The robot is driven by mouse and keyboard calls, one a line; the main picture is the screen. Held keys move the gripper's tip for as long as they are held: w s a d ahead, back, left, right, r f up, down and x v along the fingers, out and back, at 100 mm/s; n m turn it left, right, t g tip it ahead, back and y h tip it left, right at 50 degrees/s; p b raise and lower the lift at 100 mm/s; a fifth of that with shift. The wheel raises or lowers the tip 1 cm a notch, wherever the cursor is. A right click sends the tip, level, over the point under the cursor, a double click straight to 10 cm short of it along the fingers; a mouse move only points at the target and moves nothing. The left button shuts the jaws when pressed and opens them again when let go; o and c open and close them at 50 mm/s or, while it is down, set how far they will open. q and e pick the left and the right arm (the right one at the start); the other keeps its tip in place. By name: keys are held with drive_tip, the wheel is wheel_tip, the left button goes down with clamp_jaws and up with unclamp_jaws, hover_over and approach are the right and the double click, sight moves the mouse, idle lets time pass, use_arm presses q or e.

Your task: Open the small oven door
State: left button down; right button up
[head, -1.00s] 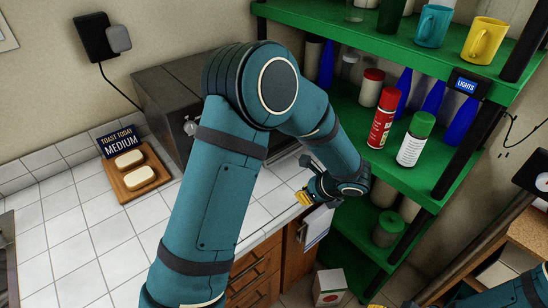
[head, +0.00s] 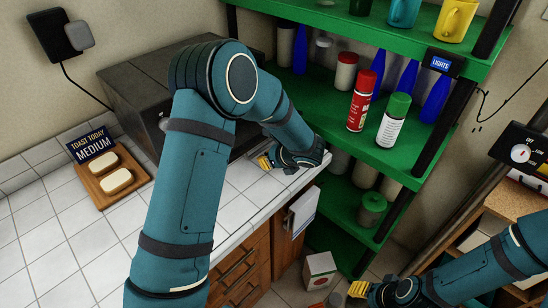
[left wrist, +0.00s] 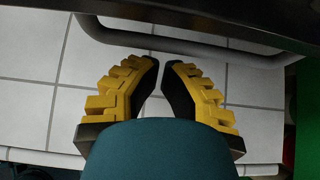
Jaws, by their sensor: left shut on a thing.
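The small oven is a dark grey box (head: 140,85) on the white tiled counter, against the wall in the head view. My left arm hides most of its front. My left gripper (head: 265,162) is low at the oven's front, above the counter edge. In the left wrist view its yellow-padded fingers (left wrist: 160,64) lie close together, beside a grey handle bar (left wrist: 230,57) under the oven's dark edge (left wrist: 200,12). It is shut on the bar, though the exact contact is unclear. My right gripper (head: 358,289) is low at the bottom, away from the oven; its jaws are unclear.
A wooden board (head: 100,193) with two bread pieces and a sign (head: 92,145) stand left of the oven. A green shelf (head: 345,140) with bottles and mugs is close on the right. A carton (head: 320,270) stands below the counter.

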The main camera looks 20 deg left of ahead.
use_arm(q)
drive_tip(key=shift+w+a+f, duration=0.1)
drive_tip(key=shift+a+f, duration=0.2)
drive_tip(key=shift+r, duration=0.15)
wheel_tip(320, 180, up, 2)
drive_tip(key=h+p, duration=0.1)
drive_tip(key=p, duration=0.2)
drive_tip(key=shift+d+r, duration=0.1)
drive_tip(key=shift+r+g+h+p, duration=0.3)
drive_tip(key=shift+h+p, duration=0.1)
drive_tip(key=shift+p, duration=0.1)
drive_tip(key=shift+d, duration=0.1)
